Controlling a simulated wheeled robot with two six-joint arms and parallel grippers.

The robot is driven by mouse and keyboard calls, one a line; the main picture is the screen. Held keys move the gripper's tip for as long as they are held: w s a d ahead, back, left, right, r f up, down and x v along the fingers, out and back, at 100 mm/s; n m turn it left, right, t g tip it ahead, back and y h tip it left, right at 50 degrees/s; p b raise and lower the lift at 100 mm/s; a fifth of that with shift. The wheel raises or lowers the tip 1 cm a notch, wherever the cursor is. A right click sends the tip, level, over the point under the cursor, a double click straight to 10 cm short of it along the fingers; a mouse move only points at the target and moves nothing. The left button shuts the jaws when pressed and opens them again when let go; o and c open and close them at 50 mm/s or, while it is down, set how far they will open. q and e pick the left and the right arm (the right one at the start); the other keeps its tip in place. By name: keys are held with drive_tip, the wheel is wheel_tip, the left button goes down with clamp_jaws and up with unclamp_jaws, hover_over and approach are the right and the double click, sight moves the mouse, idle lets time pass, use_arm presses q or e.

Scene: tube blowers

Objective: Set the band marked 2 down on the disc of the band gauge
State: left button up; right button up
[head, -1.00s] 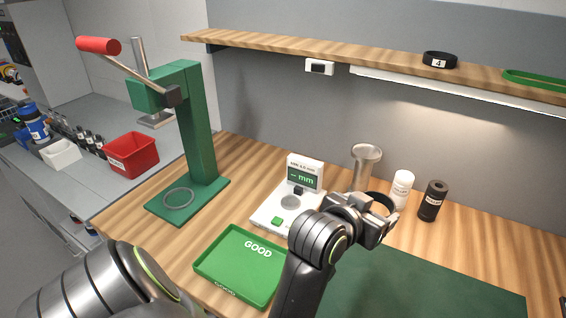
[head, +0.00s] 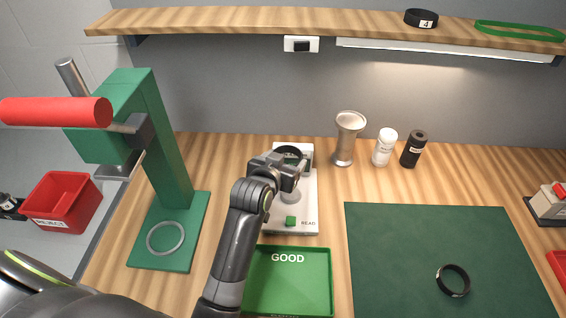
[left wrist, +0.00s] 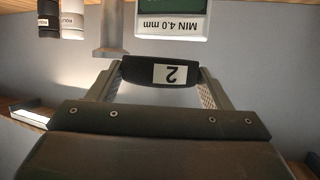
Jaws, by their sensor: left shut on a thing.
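The black band marked 2 (left wrist: 165,72) is between the fingers of my left gripper (left wrist: 158,85), its label upside down in the left wrist view. In the head view the left gripper (head: 290,165), shut on the band (head: 289,152), is over the back part of the white band gauge (head: 306,215), in front of its display. The grey disc (head: 291,194) shows partly beside and below the gripper. The exact gap between band and disc cannot be told. In the left wrist view the gauge's display housing (left wrist: 171,27) reads MIN 4.0 mm. My right gripper is not in view.
A green GOOD tray (head: 289,284) is in front of the gauge. A green press (head: 172,170) with a red handle stands left. A metal cup (head: 348,140) and two small bottles stand behind right. A green mat (head: 430,240) bears another black band (head: 441,285). Band 4 (head: 420,18) is on the shelf.

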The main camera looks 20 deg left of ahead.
use_arm(q)
drive_tip(key=f, duration=0.1)
drive_tip(key=f+p, duration=0.1)
drive_tip(key=f, duration=0.1)
drive_tip(key=d+f+p, duration=0.1)
drive_tip(key=f, duration=0.1)
drive_tip(key=shift+w+f, duration=0.25)
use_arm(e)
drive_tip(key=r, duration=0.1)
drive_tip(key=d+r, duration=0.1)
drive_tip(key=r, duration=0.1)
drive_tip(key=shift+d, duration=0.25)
use_arm(q)
drive_tip(key=shift+d, duration=0.1)
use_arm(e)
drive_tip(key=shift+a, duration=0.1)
use_arm(q)
wheel_tip(320, 180, down, 3)
drive_tip(key=shift+r+b, duration=0.1)
drive_tip(key=shift+b, duration=0.6)
drive_tip(key=shift+f+b, duration=0.35)
drive_tip(key=shift+f, duration=0.5)
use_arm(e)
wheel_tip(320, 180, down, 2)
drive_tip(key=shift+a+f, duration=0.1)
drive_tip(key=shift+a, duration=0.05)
